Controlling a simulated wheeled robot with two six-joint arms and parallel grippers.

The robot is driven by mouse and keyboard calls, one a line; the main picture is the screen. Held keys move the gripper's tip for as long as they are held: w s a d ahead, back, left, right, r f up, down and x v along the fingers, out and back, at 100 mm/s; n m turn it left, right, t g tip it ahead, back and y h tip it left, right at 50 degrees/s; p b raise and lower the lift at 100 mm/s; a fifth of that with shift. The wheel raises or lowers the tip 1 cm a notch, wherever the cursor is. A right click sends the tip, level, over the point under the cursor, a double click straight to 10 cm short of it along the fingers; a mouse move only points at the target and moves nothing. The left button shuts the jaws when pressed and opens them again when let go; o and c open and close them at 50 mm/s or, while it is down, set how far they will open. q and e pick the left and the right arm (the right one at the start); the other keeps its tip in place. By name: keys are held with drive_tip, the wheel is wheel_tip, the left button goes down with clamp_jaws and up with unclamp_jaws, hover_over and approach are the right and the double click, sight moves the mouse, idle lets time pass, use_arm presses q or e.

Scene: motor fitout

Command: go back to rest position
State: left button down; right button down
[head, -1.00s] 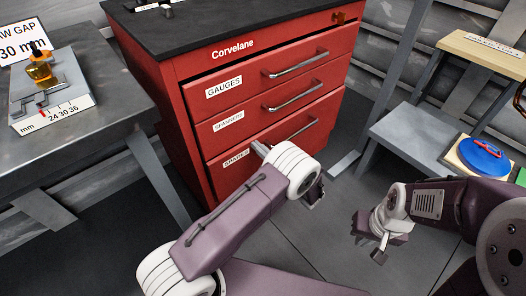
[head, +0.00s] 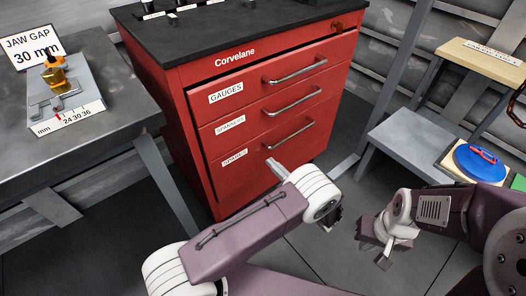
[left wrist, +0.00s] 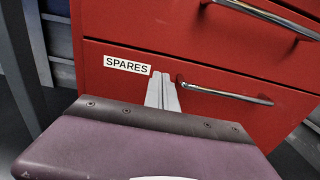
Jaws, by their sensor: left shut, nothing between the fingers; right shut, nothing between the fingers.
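My left gripper (head: 277,168) points at the red cabinet (head: 180,126), in front of the SPARES drawer (head: 232,172). Its fingers are together and empty. My right gripper (head: 383,261) hangs low over the floor at the right, shut and empty, away from the furniture. The GAUGES (head: 250,88), SPANNERS (head: 255,128) and SPARES drawers look closed.
A grey bench (head: 100,98) at the left bears a jaw-gap gauge (head: 60,95) and a "JAW GAP 30 mm" sign (head: 30,50). At the right are a grey step (head: 400,140), a wooden-topped stand (head: 475,62) and a blue disc (head: 482,160). Floor between is clear.

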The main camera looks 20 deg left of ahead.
use_arm(q)
drive_tip(key=v, duration=0.4)
